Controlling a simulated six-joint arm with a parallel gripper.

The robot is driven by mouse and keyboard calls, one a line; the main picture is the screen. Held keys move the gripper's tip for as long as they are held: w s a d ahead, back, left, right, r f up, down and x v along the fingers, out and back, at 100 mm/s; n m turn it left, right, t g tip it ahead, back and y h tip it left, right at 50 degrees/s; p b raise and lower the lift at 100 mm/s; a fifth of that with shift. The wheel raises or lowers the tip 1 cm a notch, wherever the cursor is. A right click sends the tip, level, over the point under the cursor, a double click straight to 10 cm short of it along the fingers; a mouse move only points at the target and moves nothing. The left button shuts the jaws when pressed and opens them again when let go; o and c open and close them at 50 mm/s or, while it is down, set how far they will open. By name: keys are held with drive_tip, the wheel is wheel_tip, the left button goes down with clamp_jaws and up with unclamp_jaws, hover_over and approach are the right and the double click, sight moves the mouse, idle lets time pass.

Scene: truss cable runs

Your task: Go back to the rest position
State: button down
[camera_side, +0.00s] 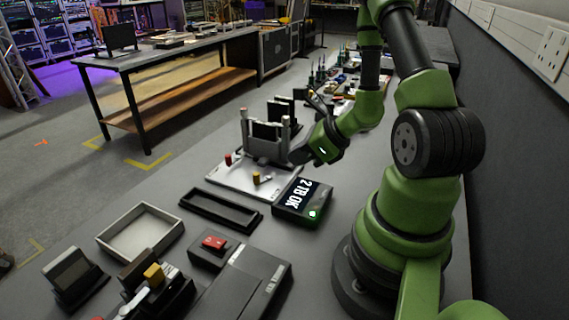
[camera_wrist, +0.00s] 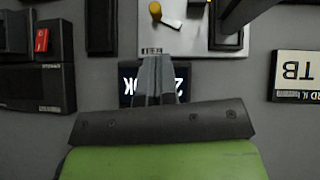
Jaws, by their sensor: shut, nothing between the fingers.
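My gripper (camera_side: 300,154) hangs over the bench near the black display box (camera_side: 290,199), whose screen reads "2 TB OK" beside a lit green button. In the wrist view my gripper (camera_wrist: 156,60) has its two grey fingers together with nothing between them. The fingers cover part of the display box, whose upside-down text (camera_wrist: 131,86) shows on both sides of them. My gripper appears above the box and apart from it.
A light plate (camera_side: 222,180) with an upright fixture (camera_side: 265,147) stands left of my gripper. A black tray (camera_side: 220,210), a white tray (camera_side: 112,238) and a red-switch box (camera_side: 214,243) lie nearer the camera. Several small items crowd the bench's far end.

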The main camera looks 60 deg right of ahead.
drive_tip(key=shift+s+r, duration=0.35)
